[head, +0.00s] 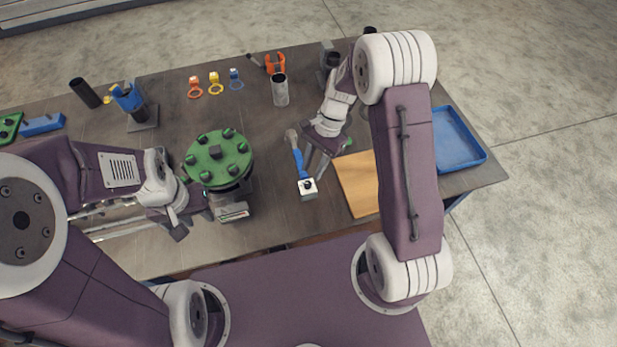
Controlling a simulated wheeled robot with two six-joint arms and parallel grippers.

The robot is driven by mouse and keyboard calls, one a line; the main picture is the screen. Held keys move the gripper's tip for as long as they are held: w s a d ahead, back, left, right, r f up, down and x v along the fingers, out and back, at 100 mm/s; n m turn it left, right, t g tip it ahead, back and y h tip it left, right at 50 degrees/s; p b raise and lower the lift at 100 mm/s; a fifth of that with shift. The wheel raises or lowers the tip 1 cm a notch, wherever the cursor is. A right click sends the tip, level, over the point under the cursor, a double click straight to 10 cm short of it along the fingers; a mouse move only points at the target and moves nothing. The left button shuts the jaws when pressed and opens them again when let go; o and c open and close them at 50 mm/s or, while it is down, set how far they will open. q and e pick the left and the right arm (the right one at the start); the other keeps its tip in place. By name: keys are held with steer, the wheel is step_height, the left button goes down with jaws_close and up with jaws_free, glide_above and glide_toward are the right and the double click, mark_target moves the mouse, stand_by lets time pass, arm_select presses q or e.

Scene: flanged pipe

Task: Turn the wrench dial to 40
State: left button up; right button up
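The wrench (298,158) lies on the table with a grey head at the far end, a blue handle and a pale block with a dark round dial (307,186) at the near end. The dial's number is too small to read. My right gripper (328,160) is just right of the wrench handle, its fingers apart and pointing down toward the table; I cannot tell whether it touches the wrench.
The green bolted flange sits on a dark pipe stand. A wooden board (357,184) and a blue tray (452,142) lie to the right. A grey cup (280,90), coloured rings (215,84) and a blue-topped holder (128,98) stand farther back. Bare table surrounds the wrench's left side.

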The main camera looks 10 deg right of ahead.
mark_target(307, 183)
steer(key=x, duration=0.4)
steer(key=shift+f, duration=0.3)
steer(key=shift+s+a+f, duration=0.2)
steer(key=shift+a+f, duration=0.05)
steer(key=shift+f, duration=0.05)
steer(key=shift+w+d, duration=0.1)
jaws_close()
